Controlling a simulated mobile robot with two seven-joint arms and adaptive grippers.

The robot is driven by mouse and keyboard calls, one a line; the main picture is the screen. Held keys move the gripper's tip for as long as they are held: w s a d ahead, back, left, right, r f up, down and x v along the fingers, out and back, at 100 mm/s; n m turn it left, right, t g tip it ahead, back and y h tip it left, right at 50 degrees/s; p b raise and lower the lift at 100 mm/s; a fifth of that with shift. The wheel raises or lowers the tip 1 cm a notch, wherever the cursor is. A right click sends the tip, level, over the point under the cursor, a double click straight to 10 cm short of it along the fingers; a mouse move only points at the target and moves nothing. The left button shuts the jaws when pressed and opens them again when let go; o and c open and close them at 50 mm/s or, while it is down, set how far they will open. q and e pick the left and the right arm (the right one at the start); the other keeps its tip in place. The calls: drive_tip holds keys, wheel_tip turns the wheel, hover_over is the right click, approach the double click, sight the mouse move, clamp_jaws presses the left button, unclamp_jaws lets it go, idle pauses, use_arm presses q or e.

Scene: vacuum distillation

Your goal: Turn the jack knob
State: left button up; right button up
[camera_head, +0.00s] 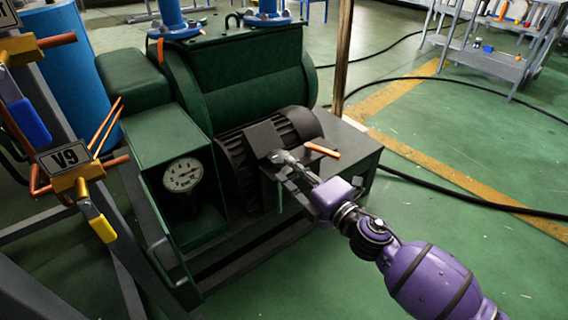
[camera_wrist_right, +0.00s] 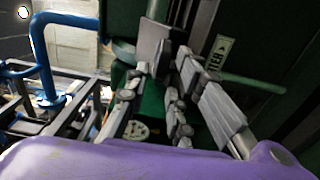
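No part that I can clearly tell as the jack knob shows. My left gripper is not in view.
A pressure gauge (camera_head: 183,175) sits on the machine's front left. A pipe frame with a V9 sign (camera_head: 65,157) and orange and yellow handles stands at the left. A black hose (camera_head: 470,201) crosses the floor. Open green floor (camera_head: 450,150) lies to the right, with a grey cart (camera_head: 490,62) behind.

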sight(283, 158)
drive_tip(key=b+x, duration=0.1)
drive_tip(key=x, duration=0.4)
drive_tip(key=shift+f, duration=0.1)
clamp_jaws()
